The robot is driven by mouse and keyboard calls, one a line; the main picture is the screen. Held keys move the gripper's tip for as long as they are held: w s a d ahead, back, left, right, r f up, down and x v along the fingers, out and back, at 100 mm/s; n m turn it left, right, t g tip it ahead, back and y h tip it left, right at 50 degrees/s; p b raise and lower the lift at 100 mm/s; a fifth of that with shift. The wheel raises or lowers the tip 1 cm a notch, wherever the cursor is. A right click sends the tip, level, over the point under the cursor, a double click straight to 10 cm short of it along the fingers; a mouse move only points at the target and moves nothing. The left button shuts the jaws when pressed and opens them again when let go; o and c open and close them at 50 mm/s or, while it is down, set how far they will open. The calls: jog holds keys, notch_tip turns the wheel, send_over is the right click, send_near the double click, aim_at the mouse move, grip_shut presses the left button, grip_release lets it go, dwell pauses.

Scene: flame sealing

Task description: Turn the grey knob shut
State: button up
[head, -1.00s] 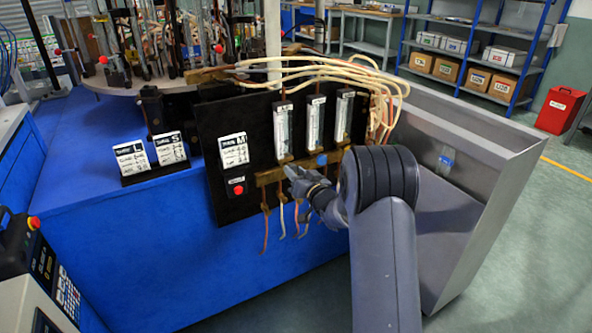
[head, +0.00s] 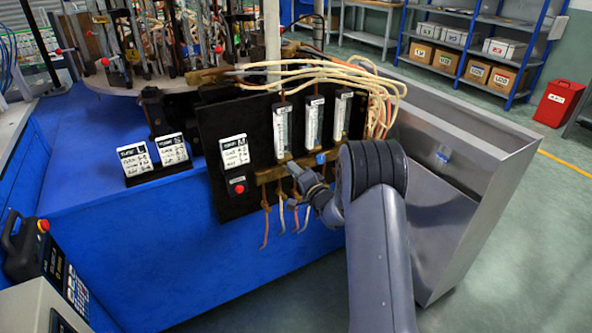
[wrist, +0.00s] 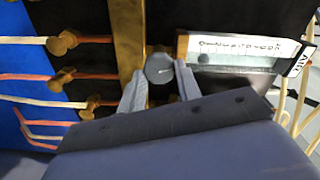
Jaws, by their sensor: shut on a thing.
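The grey knob (wrist: 159,69) is a round grey disc with a thin pale line across its face. It sits on the brass bar (wrist: 128,40), just beside the lower end of a flow meter (wrist: 235,50) whose end tag appears to read AIR. My gripper (wrist: 160,80) has one finger on each side of the knob and is closed on it. In the head view my gripper (head: 297,172) is at the bar below the leftmost meter (head: 283,130); the knob is hidden there or too small to make out.
Two more meters (head: 314,122) stand to the right on the black panel (head: 207,140), with a blue knob (head: 320,158) near the bar. Brass fittings and thin hoses (head: 265,232) hang below. Pale hoses (head: 350,75) arch above. A metal bin (head: 465,150) stands to the right.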

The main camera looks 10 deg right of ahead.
jog(key=shift+m+p, duration=0.35)
jog(key=shift+m, duration=0.95)
jog(key=o, duration=0.9)
jog(key=shift+o, duration=0.2)
jog(key=shift+s+d, duration=0.1)
jog(key=v, duration=1)
jog(key=shift+s, duration=0.3)
jog(key=shift+w, duration=0.1)
jog(key=x, duration=1)
jog(key=shift+w, duration=0.3)
